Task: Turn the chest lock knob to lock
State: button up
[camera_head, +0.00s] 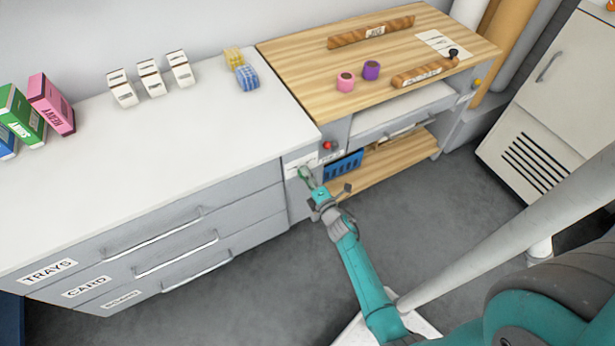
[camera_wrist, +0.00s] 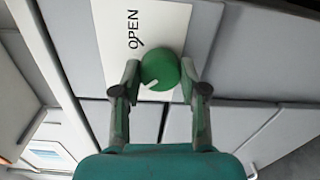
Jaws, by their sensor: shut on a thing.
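The chest lock knob (camera_wrist: 159,71) is round and green with a white pointer mark. It sits on a white label plate (camera_wrist: 163,26) that reads OPEN, on the grey chest front. The pointer mark faces toward the lower left of the wrist view, not toward the word OPEN. My gripper (camera_wrist: 160,78) has one finger on each side of the knob and is shut on it. In the head view my gripper (camera_head: 305,175) reaches the chest front just below the white top, and it largely hides the knob.
A red button (camera_head: 327,145) is right of the knob. The chest's drawers (camera_head: 160,245) are closed at left. A wooden bench top (camera_head: 300,60) with rolls and wooden bars stands at the back right. Small boxes (camera_head: 150,78) stand on the white top.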

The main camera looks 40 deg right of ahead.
dwell(0.3)
jog(key=o, duration=1.1)
jog(key=shift+o, duration=0.2)
jog(key=v, duration=1.2)
